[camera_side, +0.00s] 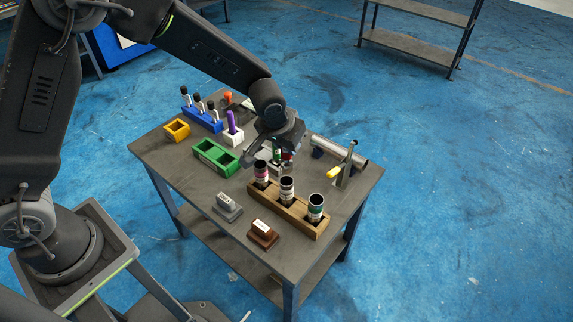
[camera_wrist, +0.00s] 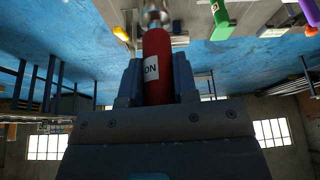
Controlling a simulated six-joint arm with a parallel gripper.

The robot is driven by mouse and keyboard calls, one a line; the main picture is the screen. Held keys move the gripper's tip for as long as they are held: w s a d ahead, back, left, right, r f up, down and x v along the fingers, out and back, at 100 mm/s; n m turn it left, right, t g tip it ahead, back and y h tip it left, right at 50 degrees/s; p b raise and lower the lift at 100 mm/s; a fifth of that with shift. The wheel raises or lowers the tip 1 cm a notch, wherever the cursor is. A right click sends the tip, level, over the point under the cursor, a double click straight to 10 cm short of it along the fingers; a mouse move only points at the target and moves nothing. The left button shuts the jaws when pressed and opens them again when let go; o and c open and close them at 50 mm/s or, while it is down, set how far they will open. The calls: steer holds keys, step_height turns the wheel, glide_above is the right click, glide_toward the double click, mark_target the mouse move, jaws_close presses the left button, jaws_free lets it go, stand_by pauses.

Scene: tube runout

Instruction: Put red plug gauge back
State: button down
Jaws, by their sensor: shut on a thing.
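My gripper (camera_wrist: 157,88) is shut on the red plug gauge (camera_wrist: 156,72). In the wrist view the gauge has a red handle with a white label, and a silver end points away from the jaws. In the side view my gripper (camera_side: 283,152) is above the far middle of the table, and the gauge is mostly hidden there. I cannot tell which holder belongs to the red gauge.
On the table (camera_side: 180,165) stand a wooden rack (camera_side: 300,219) with three dark cylinders, a green box (camera_side: 215,158), a blue rack (camera_side: 203,121), a yellow box (camera_side: 177,130), and a white block (camera_side: 233,139) with a purple piece. A silver tube (camera_side: 340,150) lies at right. Grey (camera_side: 228,206) and brown (camera_side: 263,234) blocks sit in front.

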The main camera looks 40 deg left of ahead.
steer(key=shift+r, duration=0.45)
